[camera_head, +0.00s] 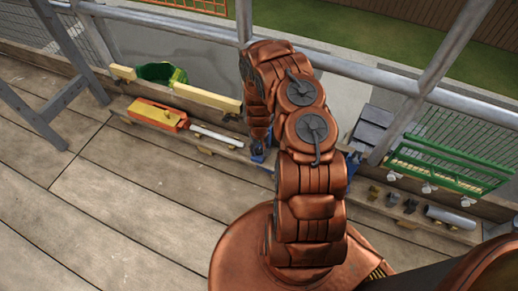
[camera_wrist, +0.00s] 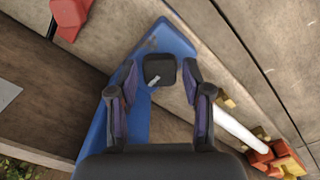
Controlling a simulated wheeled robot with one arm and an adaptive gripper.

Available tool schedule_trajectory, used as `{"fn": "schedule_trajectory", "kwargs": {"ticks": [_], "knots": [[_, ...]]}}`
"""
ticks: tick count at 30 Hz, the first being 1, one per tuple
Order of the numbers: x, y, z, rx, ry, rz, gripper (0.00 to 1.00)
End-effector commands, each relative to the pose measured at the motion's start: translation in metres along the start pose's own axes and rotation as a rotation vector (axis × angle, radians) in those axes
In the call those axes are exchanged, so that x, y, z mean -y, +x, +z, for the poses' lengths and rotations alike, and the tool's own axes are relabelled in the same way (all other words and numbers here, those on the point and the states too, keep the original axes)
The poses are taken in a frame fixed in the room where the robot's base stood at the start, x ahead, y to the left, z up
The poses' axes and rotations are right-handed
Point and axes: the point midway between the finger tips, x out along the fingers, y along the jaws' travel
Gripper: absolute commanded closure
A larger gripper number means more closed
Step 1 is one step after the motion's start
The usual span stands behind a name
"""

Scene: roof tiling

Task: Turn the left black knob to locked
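A black knob (camera_wrist: 160,72) with a short white mark sits on a blue panel (camera_wrist: 165,37) in the wrist view. The mark points toward the lower left of that picture. My gripper (camera_wrist: 159,64) is open, with one finger on each side of the knob. Gaps show between the fingers and the knob, and nothing is gripped. Only this one knob shows in the wrist view. In the head view my arm reaches down to a small blue piece (camera_head: 258,154) by the plank; the knob cannot be made out there.
A white bar (camera_wrist: 243,131) and a red and yellow object (camera_wrist: 277,157) lie right of the panel in the wrist view. A red piece (camera_wrist: 70,17) is at upper left. In the head view an orange box (camera_head: 157,114) and a green rack (camera_head: 447,164) stand along the railing.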

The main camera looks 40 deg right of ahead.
Motion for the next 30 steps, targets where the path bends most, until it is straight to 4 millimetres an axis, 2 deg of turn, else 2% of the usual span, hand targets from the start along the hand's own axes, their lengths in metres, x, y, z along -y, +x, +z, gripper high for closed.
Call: {"fn": "schedule_trajectory", "kwargs": {"ticks": [7,11,30], "knots": [[0.0,-0.002,0.0,0.0,-0.001,0.001,0.51],[0.0,-0.01,-0.001,-0.001,-0.001,0.002,0.51],[0.0,-0.091,-0.001,-0.002,-0.001,0.001,0.51]]}}
